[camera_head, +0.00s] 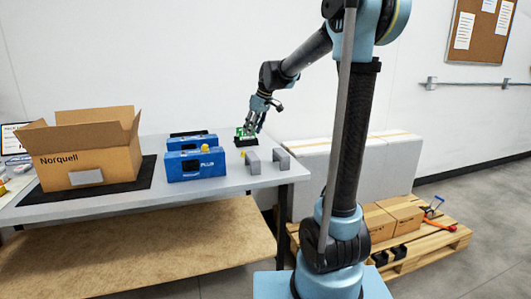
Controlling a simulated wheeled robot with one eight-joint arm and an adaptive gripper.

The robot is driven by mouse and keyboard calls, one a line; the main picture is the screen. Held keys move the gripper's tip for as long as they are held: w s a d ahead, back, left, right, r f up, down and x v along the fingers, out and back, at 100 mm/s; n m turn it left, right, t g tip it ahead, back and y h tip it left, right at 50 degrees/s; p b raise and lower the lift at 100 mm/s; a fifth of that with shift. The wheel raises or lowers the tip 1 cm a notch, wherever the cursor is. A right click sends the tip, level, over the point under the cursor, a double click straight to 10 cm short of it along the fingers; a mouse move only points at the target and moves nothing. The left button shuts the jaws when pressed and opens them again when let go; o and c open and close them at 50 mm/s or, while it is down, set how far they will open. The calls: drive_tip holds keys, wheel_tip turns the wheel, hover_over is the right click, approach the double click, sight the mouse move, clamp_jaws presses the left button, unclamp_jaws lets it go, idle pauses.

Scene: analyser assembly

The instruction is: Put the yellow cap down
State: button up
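A small yellow cap (206,149) shows at the top of the front blue analyser housing (196,164), towards its right side. A second blue housing (192,142) stands just behind. I cannot tell whether the cap is seated on the front housing or lies between the two. My gripper (250,128) points down at the back of the table, right of the housings and apart from the cap. It is over a small green part (242,132) on a black block (246,142). The fingers are too small to tell whether they are open or touch the green part.
An open cardboard box (85,155) stands on a black mat (140,182) at the left of the grey table (190,196). Two grey brackets (267,161) stand near its right edge. A pallet (420,243) with cartons (400,214) is on the floor at right. The table's front strip is clear.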

drive_tip(key=s+d+f+m+h, duration=0.1)
drive_tip(key=s+d+f+m, duration=0.2)
drive_tip(key=s+d, duration=0.5)
drive_tip(key=s+d+f+m+h, duration=0.15)
drive_tip(key=s+d, duration=0.25)
drive_tip(key=s, duration=0.8)
drive_tip(key=s+d+f+m, duration=0.2)
drive_tip(key=s+d+f, duration=0.1)
drive_tip(key=s+f, duration=0.4)
drive_tip(key=s+d+f+m, duration=0.3)
drive_tip(key=s+f, duration=0.4)
drive_tip(key=s, duration=0.3)
drive_tip(key=shift+s+d+m+g+h, duration=0.2)
drive_tip(key=shift+d+m+g+h, duration=0.2)
drive_tip(key=shift+d, duration=0.4)
drive_tip(key=shift+w+f, duration=0.15)
drive_tip(key=shift+w, duration=0.3)
